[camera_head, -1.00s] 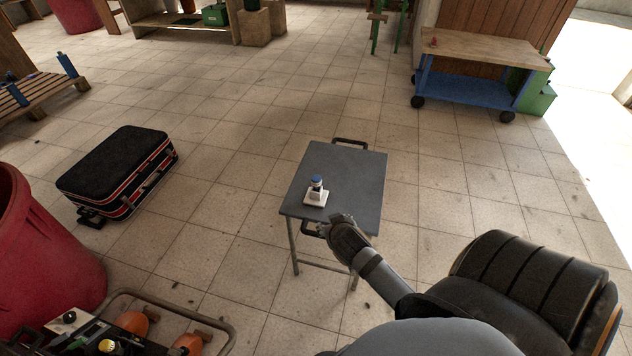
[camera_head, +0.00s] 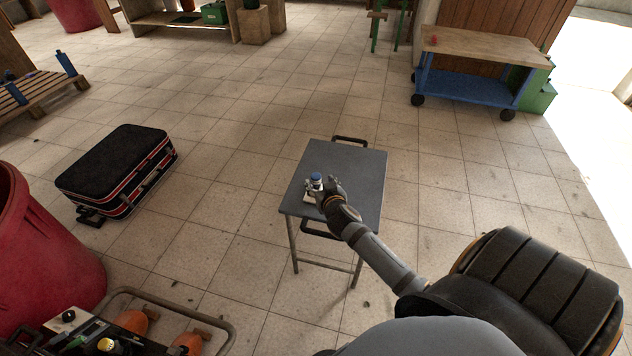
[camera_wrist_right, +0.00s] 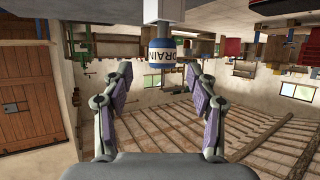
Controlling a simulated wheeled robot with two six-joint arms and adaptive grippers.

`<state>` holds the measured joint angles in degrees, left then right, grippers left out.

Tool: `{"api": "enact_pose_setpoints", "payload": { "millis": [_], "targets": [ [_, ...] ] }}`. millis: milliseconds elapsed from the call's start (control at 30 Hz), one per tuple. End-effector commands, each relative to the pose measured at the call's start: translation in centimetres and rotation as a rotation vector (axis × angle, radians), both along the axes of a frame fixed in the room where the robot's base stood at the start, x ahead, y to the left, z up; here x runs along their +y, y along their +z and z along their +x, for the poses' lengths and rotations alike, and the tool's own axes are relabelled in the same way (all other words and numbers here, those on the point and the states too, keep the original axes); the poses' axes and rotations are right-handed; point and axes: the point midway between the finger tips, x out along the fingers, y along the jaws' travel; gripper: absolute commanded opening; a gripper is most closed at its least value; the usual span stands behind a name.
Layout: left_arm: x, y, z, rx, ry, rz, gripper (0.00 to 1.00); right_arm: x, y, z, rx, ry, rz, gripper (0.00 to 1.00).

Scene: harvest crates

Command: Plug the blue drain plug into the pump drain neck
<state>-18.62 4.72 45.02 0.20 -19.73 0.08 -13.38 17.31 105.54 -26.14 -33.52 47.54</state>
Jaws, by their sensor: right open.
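The blue plug (camera_head: 316,177) stands upright on a small white stand (camera_head: 309,198) on the grey table. In the right wrist view, which looks upside down, the blue plug (camera_wrist_right: 161,66) has a white band with the letters DRAIN, and a pale post (camera_wrist_right: 165,10) joins it. My right gripper (camera_head: 327,184) is at the plug's right side. In the wrist view its fingers (camera_wrist_right: 160,82) are open, with the plug between or just past their tips; contact is not clear. I cannot make out the pump drain neck. My left gripper is not in view.
The small grey table (camera_head: 345,165) has bare top around the stand and handles at its ends. A black suitcase (camera_head: 118,170) and a red bin (camera_head: 40,250) are at left. A blue wheeled cart (camera_head: 470,90) stands at the back right. The tiled floor between is clear.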

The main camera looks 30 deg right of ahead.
Motion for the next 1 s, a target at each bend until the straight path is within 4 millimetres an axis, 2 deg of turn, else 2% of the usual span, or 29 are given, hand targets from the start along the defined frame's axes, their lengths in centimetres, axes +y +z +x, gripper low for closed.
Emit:
{"api": "enact_pose_setpoints", "payload": {
  "millis": [233,400,533,900,1000],
  "targets": [
    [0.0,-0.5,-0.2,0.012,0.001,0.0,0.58,-1.0,-1.4,3.7,0.0,-0.001,0.001,0.59],
    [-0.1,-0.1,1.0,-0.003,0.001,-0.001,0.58,-1.2,-1.6,4.5,0.001,0.0,-0.001,0.59],
    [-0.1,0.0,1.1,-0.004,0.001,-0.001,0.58,-1.2,-1.6,4.5,0.001,0.001,0.0,0.59],
    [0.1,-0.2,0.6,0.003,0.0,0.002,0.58,-1.2,-1.6,4.4,0.001,0.0,-0.001,0.1],
    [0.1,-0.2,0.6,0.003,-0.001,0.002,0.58,-1.2,-1.6,4.5,0.0,0.0,-0.001,0.0]
  ]
}}
